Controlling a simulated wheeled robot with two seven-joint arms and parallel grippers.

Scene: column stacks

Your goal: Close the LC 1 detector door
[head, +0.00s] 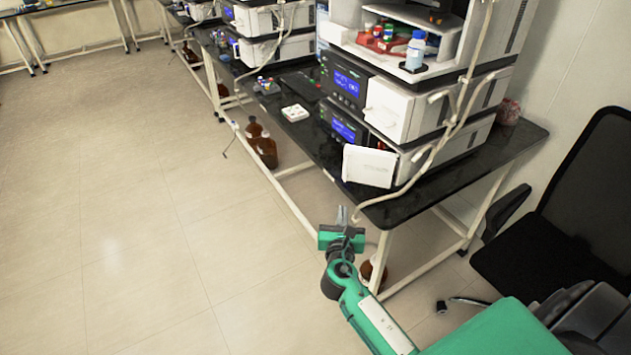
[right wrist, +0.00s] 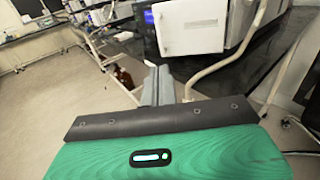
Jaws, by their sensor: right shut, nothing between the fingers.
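The nearest column stack has a lower module (head: 440,155) with a blue display. A white door (head: 369,167) stands out from its front, swung open; I take it as the detector door, though no label is readable. The door also shows in the right wrist view (right wrist: 190,27), at the top centre, ahead of the fingers. My right gripper (head: 341,214) is shut and empty, in front of the bench edge, below and to the left of the door and apart from it. Its closed fingers show in the right wrist view (right wrist: 158,82). My left gripper is not in view.
The black bench top (head: 400,208) has its near corner close to my right gripper. A pale tube (head: 425,165) hangs by the stack's side. Brown bottles (head: 266,152) stand under the bench. An office chair (head: 565,225) is at right. The floor at left is clear.

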